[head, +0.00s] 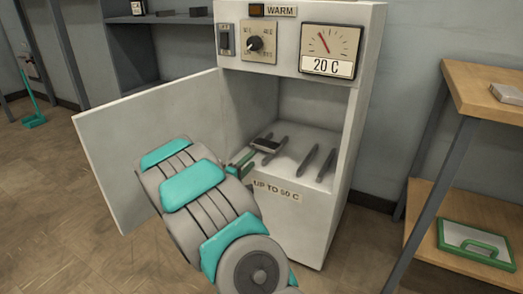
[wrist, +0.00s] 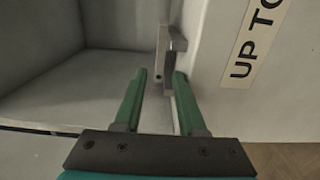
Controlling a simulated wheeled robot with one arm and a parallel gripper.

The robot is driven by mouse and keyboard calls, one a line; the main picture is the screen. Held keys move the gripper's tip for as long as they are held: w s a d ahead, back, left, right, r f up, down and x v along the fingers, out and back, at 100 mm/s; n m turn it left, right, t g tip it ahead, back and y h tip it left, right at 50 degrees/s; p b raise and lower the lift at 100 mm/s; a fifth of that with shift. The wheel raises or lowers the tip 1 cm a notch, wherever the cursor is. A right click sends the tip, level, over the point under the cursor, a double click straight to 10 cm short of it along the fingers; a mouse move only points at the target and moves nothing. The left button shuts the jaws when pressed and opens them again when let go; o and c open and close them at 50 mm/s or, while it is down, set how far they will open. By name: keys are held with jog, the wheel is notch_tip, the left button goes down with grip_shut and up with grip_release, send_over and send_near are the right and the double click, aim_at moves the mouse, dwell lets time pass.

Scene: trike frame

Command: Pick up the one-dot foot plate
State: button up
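A small grey metal plate (head: 266,145) lies across the dark bars inside the open cabinet, near its front left. In the wrist view a grey metal piece (wrist: 172,45) with one small dark dot at its near end shows just past my fingertips; it looks like this plate. My gripper (head: 246,160) is at the cabinet's front opening, beside the plate. In the wrist view my gripper (wrist: 160,74) has its two green fingers apart, with the piece's near end between or just ahead of the tips. I cannot tell whether the right finger touches it.
The cabinet (head: 282,210) has its door (head: 150,130) swung open to the left of my arm. Several dark bars (head: 310,165) stand on its floor. A wooden shelf unit (head: 490,90) stands at the right, with a green-framed case (head: 476,243) on its lower board.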

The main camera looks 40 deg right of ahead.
aim_at(263, 148)
jog(key=b+x, duration=0.3)
jog(key=x, duration=0.2)
jog(key=shift+f, duration=0.15)
jog(key=shift+w+d+r+p, duration=0.25)
jog(key=shift+d+r+p, duration=0.15)
jog(key=shift+d+p, duration=0.25)
jog(key=p+x, duration=0.1)
jog(key=p, duration=0.1)
jog(key=shift+w+d+p, duration=0.2)
jog(key=shift+d+p, duration=0.1)
jog(key=shift+p, duration=0.05)
jog(key=shift+d+f, duration=0.2)
jog(key=shift+c, duration=0.3)
grip_shut()
jog(key=shift+r, duration=0.1)
